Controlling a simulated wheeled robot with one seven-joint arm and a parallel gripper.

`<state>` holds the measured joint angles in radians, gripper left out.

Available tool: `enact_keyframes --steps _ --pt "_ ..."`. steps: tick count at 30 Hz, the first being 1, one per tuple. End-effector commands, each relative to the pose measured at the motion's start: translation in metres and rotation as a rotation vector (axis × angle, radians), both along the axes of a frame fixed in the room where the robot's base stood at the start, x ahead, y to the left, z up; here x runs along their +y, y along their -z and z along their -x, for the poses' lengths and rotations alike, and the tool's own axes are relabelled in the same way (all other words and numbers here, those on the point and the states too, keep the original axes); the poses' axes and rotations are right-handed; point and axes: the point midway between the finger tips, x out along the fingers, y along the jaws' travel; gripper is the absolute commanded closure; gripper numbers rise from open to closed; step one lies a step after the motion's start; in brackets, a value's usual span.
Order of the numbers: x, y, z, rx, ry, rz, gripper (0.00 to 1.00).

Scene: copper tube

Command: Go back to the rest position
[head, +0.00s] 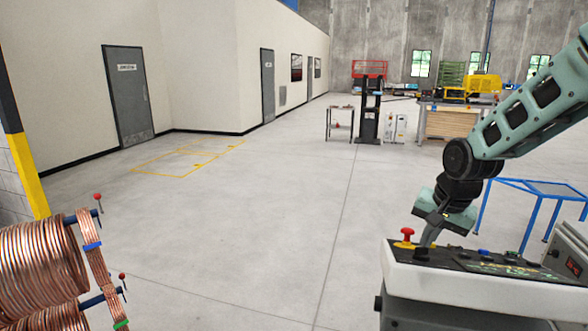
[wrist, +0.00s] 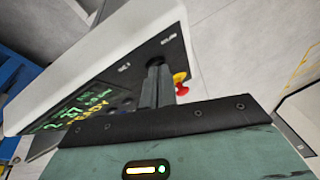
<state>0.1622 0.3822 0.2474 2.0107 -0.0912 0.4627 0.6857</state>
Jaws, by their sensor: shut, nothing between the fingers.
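My gripper (head: 430,236) is shut and empty, pointing down at the far left part of the control panel (head: 392,252). The wrist view shows its closed fingers (wrist: 156,84) in front of the dark panel face (wrist: 98,84), close to a dark round part; I cannot tell whether they touch it. A red mushroom button (head: 406,235) stands on the panel just left of the fingers. It also shows in the wrist view (wrist: 181,82), just right of the fingers. My arm reaches in from the right and bends down at the wrist.
Copper tube coils (head: 38,262) hang on a rack at the left. A blue-framed table (head: 545,188) stands behind the panel at the right. A workbench (head: 455,122) and a small cart (head: 340,112) are farther back. The middle floor is clear.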

Motion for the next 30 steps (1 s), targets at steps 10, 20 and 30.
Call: enact_keyframes --steps 10,20,30 --pt "0.134 0.079 0.17 0.102 -0.668 0.093 1.0" --pt "0.153 0.138 0.312 0.175 -1.178 0.184 1.0" --pt "0.151 0.141 0.324 0.181 -1.226 0.193 1.0"
